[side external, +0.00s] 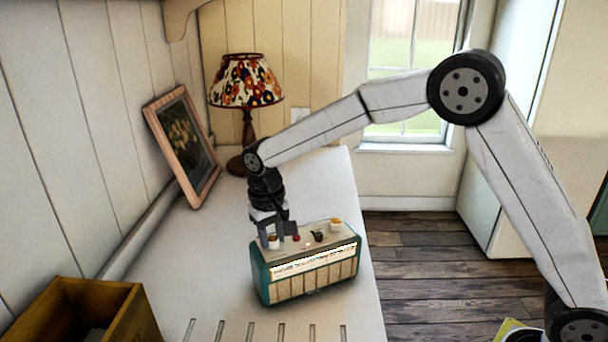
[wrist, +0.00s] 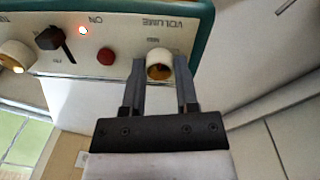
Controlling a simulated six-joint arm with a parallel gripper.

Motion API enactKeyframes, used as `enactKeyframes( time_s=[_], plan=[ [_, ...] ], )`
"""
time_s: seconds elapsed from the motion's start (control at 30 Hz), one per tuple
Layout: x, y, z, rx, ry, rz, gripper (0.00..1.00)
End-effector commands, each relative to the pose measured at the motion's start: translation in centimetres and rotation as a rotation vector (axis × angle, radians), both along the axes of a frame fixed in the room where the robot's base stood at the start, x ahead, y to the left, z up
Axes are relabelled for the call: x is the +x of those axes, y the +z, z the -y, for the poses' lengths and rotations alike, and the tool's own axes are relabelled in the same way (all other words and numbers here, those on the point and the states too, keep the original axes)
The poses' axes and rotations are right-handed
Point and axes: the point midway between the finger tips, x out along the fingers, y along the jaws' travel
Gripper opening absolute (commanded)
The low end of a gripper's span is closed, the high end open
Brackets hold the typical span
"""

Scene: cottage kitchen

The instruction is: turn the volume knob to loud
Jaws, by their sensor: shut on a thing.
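The radio is a teal box (side external: 262,277) with a cream front and a pale top panel, standing on the white counter. The volume knob (wrist: 159,66) is cream with a brass-coloured rim, under the printed word VOLUME, which appears upside down in the wrist view. My gripper (wrist: 162,75) has one finger on each side of the volume knob and is shut on it. In the side view my gripper (side external: 274,241) points down at the left end of the radio's top. The knob's pointer mark cannot be made out.
The panel also has a red button (wrist: 105,56), a lit lamp (wrist: 84,31), a black lever switch (wrist: 50,39) and another cream knob (wrist: 15,56). A picture frame (side external: 156,122) and table lamp (side external: 247,128) stand behind. A wooden box (side external: 140,318) is at front left.

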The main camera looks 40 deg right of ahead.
Motion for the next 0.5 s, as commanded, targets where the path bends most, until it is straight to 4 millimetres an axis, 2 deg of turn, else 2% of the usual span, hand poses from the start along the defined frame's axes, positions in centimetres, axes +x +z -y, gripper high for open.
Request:
enactKeyframes(
  time_s=[0.5],
  plan=[
    [0.08,0.09,0.03,0.001,-0.492,0.001,0.00]
  ],
)
